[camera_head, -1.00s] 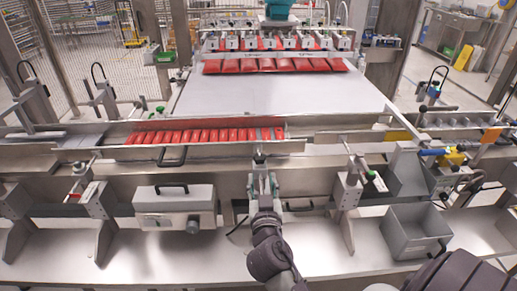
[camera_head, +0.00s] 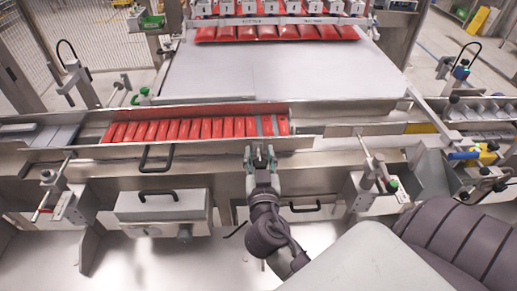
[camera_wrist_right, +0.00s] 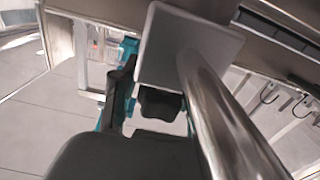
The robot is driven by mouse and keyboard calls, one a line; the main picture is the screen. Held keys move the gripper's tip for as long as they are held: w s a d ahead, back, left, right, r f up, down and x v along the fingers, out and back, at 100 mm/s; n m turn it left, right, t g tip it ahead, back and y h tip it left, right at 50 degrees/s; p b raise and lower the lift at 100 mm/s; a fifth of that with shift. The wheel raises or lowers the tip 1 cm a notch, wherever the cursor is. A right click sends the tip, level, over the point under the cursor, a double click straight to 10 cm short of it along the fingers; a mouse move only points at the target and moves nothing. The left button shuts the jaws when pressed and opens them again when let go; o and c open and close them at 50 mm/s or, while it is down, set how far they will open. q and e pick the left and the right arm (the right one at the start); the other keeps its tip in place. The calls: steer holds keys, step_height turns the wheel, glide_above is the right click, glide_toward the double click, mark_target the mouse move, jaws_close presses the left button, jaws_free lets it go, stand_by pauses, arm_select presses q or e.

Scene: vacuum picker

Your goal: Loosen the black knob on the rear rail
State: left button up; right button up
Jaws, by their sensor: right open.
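My right gripper (camera_head: 262,157) is open, at the front edge of the tray of red packs in the head view. Its fingers point away from me and overlap the tray's right end; contact cannot be told. I cannot tell for certain which part is the task's black knob. Small dark knobs show on the brackets at the left (camera_head: 47,175) and at the right rear (camera_head: 455,98). In the right wrist view a grey square plate (camera_wrist_right: 188,48) and a shiny metal rod (camera_wrist_right: 225,120) are close, partly hiding what lies behind. My left gripper is out of view.
Red packs (camera_head: 195,129) lie in a row in the long metal tray. A grey box (camera_head: 160,206) with a black handle hangs below on the left. A bracket with a rod (camera_head: 372,180) stands right of my gripper.

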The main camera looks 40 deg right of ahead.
steer(key=shift+s+a+r, duration=0.1)
steer(key=shift+s, duration=0.05)
steer(key=c, duration=0.8)
steer(key=shift+w+f, duration=0.2)
steer(key=shift+f, duration=0.05)
jaws_close()
